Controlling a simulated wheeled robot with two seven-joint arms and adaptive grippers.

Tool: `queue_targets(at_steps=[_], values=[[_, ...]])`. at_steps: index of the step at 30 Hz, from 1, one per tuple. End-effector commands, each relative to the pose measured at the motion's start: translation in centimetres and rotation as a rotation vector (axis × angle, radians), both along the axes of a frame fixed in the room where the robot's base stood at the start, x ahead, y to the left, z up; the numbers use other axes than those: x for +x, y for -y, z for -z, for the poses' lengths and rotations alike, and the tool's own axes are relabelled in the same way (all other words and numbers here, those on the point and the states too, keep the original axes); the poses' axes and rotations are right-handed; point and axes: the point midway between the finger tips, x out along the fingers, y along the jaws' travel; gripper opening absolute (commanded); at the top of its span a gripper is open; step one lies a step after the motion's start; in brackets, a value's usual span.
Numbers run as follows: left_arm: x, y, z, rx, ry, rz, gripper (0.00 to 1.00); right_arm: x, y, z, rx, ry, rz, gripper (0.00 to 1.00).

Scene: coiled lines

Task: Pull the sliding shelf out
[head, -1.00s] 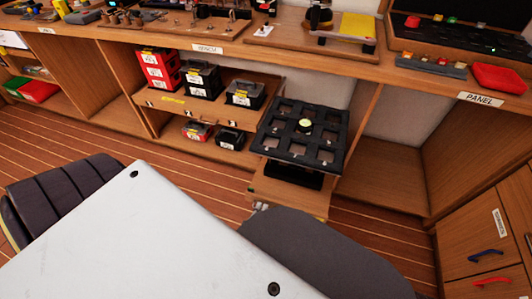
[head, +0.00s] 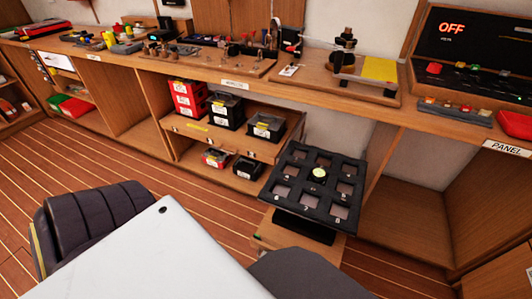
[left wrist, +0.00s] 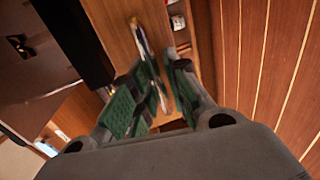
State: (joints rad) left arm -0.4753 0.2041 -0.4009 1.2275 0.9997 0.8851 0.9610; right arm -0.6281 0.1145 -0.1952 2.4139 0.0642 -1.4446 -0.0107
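A pulled-out wooden board under the bench, which I take as the sliding shelf (head: 272,233), carries a black stand with a black numbered grid tray (head: 312,222). A round pale-topped piece sits in the tray's middle. In the left wrist view the wooden board (left wrist: 112,28) shows close up, with a slim metallic bar handle (left wrist: 141,42) on it. My left gripper (left wrist: 158,85) is open, with green pads on either side of the handle's near end. I cannot tell if they touch it. The head view hides this gripper. My right gripper is not in view.
Another wooden shelf (head: 221,139) to the left holds red and black boxes. The bench above carries tools and a panel box (head: 465,60) reading OFF. An open empty bay (head: 405,220) lies right of the tray.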

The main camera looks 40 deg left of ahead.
Motion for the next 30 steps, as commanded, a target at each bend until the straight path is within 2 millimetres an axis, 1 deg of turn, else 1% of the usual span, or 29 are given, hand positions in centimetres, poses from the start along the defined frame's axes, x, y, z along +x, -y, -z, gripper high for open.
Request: queue_targets(at_steps=[11, 17, 23, 28, 29, 30], values=[[0.1, -0.1, -0.2, 0.001, 0.004, -0.001, 0.19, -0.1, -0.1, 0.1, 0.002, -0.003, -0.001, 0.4], [0.2, -0.1, -0.7, -0.001, 0.004, -0.001, 0.19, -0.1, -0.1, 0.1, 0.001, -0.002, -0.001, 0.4], [0.1, -0.1, -1.8, 0.001, 0.005, -0.002, 0.19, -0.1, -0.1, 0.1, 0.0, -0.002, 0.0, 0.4], [0.3, -0.1, -3.2, 0.002, 0.011, -0.003, 0.19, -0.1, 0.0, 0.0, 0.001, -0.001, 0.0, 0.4], [0.3, -0.1, -3.4, 0.002, 0.012, -0.004, 0.21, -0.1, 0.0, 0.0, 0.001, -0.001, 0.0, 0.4], [0.4, -0.2, -3.8, 0.003, 0.014, -0.004, 0.25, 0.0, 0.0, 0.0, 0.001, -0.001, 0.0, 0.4]])
